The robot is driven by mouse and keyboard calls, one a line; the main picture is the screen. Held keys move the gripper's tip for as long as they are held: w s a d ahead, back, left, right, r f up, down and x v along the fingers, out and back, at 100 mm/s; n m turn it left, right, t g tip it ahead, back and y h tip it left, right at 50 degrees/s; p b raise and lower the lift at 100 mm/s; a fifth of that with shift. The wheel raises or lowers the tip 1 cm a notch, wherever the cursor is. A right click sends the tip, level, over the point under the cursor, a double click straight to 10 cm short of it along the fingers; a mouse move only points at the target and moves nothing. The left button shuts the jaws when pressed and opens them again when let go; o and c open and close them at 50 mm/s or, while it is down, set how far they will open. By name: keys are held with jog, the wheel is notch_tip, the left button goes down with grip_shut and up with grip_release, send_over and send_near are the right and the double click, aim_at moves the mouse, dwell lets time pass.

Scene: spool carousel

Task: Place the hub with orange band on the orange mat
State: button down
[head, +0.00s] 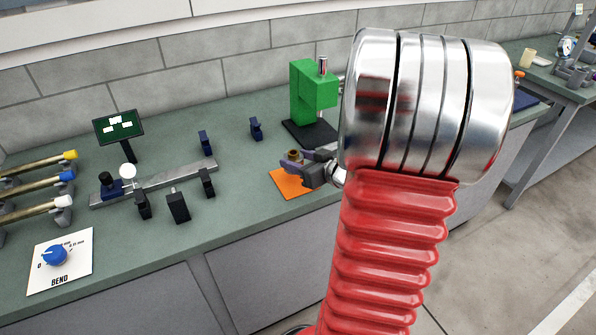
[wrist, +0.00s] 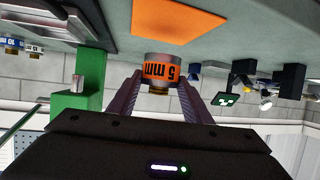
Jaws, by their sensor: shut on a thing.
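The hub with orange band (wrist: 161,70) is a short metal cylinder with a brass end, and its band reads "5 mm" in the wrist view. My gripper (wrist: 160,85) is shut on it, one jaw on each side. The orange mat (wrist: 178,22) lies beyond the hub in the wrist view, with a gap showing between them. In the head view the orange mat (head: 290,184) lies on the green bench, partly hidden by my gripper (head: 300,163). The hub's brass top (head: 293,154) shows between the jaws, over the mat's back part.
A green press (head: 305,95) on a black base stands behind the mat. A metal rail (head: 165,180) with a dial gauge and several dark blocks lies to the left. A small green display (head: 118,127) and a BEND card (head: 60,262) are farther left.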

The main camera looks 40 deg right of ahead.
jog(key=shift+f, duration=2)
jog(key=c, duration=0.9)
grip_release()
jog(key=shift+f, duration=0.15)
jog(key=shift+s+r, duration=0.3)
jog(key=shift+s, duration=0.2)
jog(key=v, duration=1.1)
jog(key=shift+a, duration=0.1)
jog(key=shift+w, duration=0.1)
